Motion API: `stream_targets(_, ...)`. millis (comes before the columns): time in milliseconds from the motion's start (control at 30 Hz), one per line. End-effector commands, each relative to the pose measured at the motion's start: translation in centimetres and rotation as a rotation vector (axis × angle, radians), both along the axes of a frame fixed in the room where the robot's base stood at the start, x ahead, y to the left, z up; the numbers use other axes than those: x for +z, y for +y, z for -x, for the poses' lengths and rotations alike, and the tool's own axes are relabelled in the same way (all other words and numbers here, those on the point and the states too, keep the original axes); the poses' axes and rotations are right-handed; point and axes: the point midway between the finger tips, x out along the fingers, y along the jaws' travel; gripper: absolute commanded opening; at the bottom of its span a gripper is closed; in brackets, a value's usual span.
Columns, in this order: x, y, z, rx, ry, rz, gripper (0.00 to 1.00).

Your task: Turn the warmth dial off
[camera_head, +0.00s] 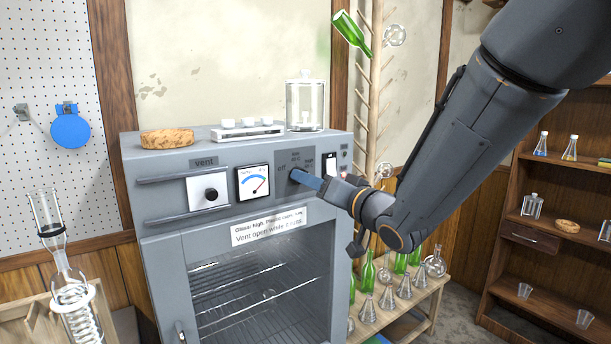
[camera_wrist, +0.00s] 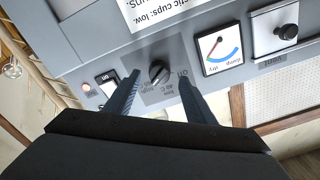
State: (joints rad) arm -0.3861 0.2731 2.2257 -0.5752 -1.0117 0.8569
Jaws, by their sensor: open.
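The warmth dial (camera_wrist: 158,72) is a small dark knob on a grey label plate on the cabinet's front panel. The plate carries an OFF mark and low and high settings; I cannot tell surely which one the knob points at. My gripper (camera_wrist: 159,77) is open, with one finger on each side of the knob in the wrist view. I cannot tell whether either finger touches it. In the head view my gripper (camera_head: 306,178) reaches the panel from the right and partly covers the dial.
The grey drying cabinet (camera_head: 160,250) has a gauge (camera_head: 254,182), a vent knob (camera_head: 210,194) and a rocker switch (camera_head: 330,163) close beside the dial. A glass jar (camera_head: 305,103) and a cork ring (camera_head: 167,138) stand on top. Bottles and flasks fill a low shelf at right.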

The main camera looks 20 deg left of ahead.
Motion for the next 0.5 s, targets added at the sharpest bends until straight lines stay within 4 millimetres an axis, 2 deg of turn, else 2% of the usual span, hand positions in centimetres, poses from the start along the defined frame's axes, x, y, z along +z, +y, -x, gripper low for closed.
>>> stream_targets(200, 0.0, 1.8, -1.6, -0.001, 0.0, 0.002, 0.5)
stream_targets(500, -0.1, 2.3, -2.0, -0.001, 0.0, 0.002, 0.5)
